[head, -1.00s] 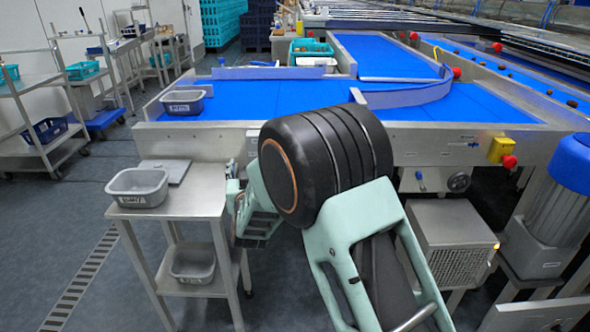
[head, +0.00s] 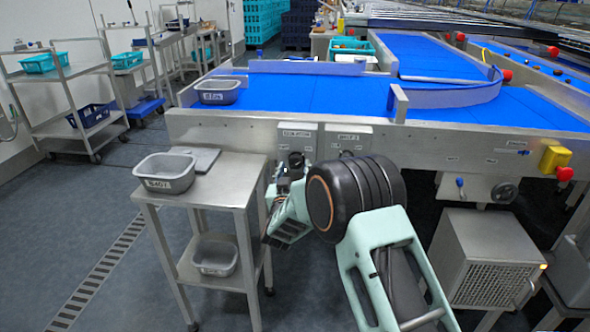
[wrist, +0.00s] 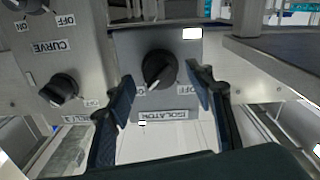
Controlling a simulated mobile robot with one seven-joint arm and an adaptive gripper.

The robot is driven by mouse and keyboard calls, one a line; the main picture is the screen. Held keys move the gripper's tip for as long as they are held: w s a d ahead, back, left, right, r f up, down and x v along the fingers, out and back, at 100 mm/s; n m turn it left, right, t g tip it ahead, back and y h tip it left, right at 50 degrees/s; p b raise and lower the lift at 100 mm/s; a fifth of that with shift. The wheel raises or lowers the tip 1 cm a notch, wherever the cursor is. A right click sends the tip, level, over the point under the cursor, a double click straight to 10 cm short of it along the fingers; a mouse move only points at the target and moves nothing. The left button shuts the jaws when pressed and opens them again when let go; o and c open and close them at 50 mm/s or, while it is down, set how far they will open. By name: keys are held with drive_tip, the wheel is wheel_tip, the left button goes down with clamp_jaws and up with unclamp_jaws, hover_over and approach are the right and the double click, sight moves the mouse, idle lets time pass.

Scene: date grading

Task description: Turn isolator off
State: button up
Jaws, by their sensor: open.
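The isolator is a grey box (head: 297,131) on the conveyor's front side, left of a similar box. In the wrist view its label (wrist: 162,115) appears upside down below a round black knob (wrist: 160,68). The knob's pale pointer mark points to the lower left, towards a small label partly hidden by a finger. Another small label at lower right is also partly covered. My gripper (wrist: 161,78) is open, with one dark blue finger on each side of the knob. I see gaps on both sides; whether the fingers reach its depth I cannot tell.
A CURVE panel with a black knob (wrist: 60,89) is close on the left in the wrist view. A steel side table (head: 215,185) with a grey tub (head: 165,174) stands left of my arm. A red stop button (head: 564,173) is on the right.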

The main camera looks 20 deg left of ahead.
drive_tip(key=shift+x, duration=0.8)
drive_tip(key=shift+c, duration=0.2)
drive_tip(key=c, duration=1.1)
